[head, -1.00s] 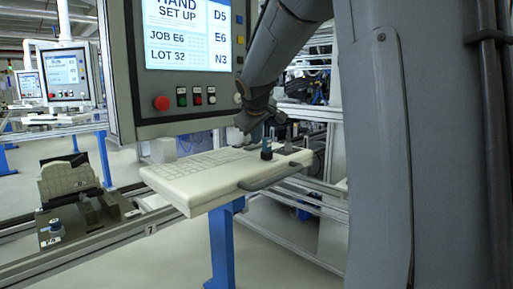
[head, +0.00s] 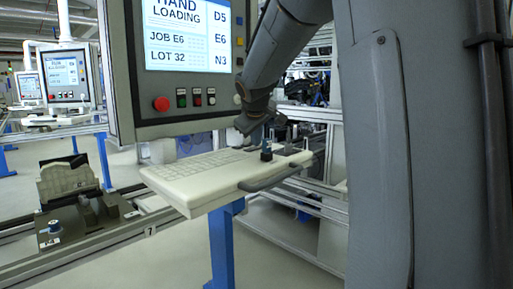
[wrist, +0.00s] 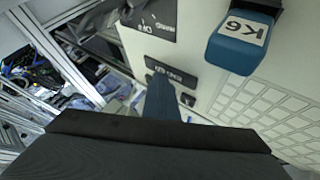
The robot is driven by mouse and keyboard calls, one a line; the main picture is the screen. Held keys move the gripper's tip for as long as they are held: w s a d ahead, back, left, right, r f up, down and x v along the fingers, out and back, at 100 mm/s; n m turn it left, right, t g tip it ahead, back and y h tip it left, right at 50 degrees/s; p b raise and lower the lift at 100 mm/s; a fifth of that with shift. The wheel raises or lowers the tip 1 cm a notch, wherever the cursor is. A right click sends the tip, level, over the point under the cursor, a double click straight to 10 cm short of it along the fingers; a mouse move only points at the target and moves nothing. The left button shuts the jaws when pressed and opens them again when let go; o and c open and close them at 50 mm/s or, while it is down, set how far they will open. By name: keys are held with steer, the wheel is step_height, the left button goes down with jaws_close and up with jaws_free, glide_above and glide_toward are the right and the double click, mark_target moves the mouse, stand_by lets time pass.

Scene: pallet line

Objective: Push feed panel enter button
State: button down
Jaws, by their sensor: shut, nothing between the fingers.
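The feed panel is a pale shelf-like console (head: 215,188) with a keypad, below the screen. It also shows in the wrist view (wrist: 205,95). My gripper (wrist: 160,82) is shut and empty, its blue fingers pointing down at the panel beside a dark label strip (wrist: 172,70). A small dark square with a light mark (wrist: 187,99) sits just right of the fingers; I cannot tell if it is the enter button. I cannot tell whether the fingertips touch the panel. The screen (head: 187,36) reads "HAND LOADING", "JOB E6", "LOT 32".
A blue block marked K6 (wrist: 238,47) stands on the panel close to my fingers. A dark handle bar (head: 270,179) runs along the panel's front edge. A red button (head: 161,103) and smaller buttons lie below the screen. A rail with a fixture (head: 68,180) is at left.

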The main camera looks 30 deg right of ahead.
steer(key=shift+r+p, duration=0.5)
steer(key=shift+r, duration=0.25)
steer(key=shift+r, duration=0.1)
steer(key=shift+r+p, duration=2)
steer(key=shift+r, duration=0.45)
